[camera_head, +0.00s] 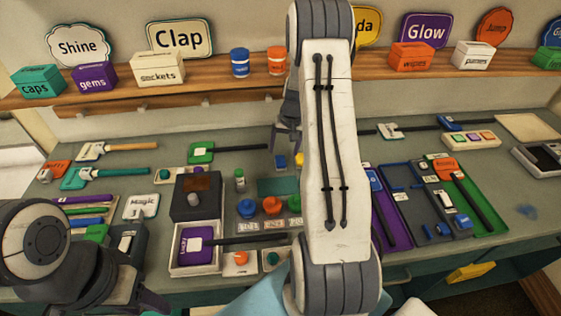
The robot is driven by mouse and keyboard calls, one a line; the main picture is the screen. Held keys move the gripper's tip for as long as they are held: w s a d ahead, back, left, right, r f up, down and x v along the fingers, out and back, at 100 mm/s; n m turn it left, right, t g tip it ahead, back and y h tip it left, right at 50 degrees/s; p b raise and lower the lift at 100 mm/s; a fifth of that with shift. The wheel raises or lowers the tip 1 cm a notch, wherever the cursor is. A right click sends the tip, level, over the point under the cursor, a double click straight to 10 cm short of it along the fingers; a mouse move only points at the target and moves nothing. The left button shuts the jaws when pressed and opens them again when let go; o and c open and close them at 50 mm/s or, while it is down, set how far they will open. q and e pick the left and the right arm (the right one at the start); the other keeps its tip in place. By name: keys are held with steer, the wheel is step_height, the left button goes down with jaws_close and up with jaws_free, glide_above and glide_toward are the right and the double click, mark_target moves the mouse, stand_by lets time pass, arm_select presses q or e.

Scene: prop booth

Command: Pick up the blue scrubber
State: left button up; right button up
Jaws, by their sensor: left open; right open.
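Neither gripper touches the blue thing.
Several handled tools and a box (197,198) fill the left and middle. Shelves (130,100) with boxes line the back wall.

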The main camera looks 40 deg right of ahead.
mark_target(281, 159)
steer(key=shift+a+f+p, duration=0.1)
steer(key=shift+f+p, duration=0.2)
steer(key=shift+f, duration=0.1)
steer(key=f, duration=0.1)
steer(key=f+p, duration=0.1)
steer(key=f, duration=0.1)
steer(key=shift+w+a+f, duration=0.2)
steer(key=shift+f, duration=0.05)
steer(key=shift+w+f, duration=0.1)
steer(key=shift+f, duration=0.3)
jaws_close()
